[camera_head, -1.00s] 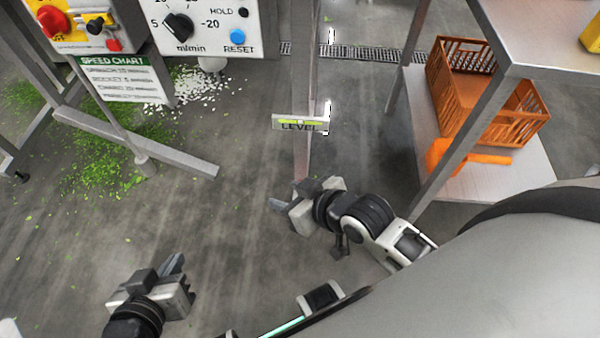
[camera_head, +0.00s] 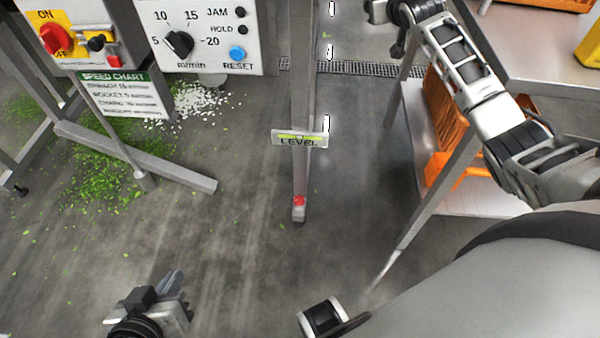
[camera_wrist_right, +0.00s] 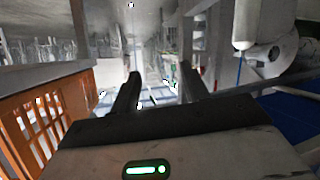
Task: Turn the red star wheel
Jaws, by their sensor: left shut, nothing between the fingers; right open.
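A small red part (camera_head: 299,201) sits low on the foot of the grey post (camera_head: 302,170) under the LEVEL sign (camera_head: 299,138) in the head view. My left gripper (camera_head: 174,284) is shut and empty over the floor at the lower left, well apart from the post. My right arm reaches up at the top right, and its fingertips are cut off by the head view's top edge. In the right wrist view my right gripper (camera_wrist_right: 160,75) is open, with nothing between its fingers.
A control panel (camera_head: 205,62) with knobs and a speed chart (camera_head: 125,95) stand at the upper left. A steel table (camera_head: 530,50) with an orange crate (camera_head: 440,110) on its lower shelf is at the right. The floor around the post foot is clear.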

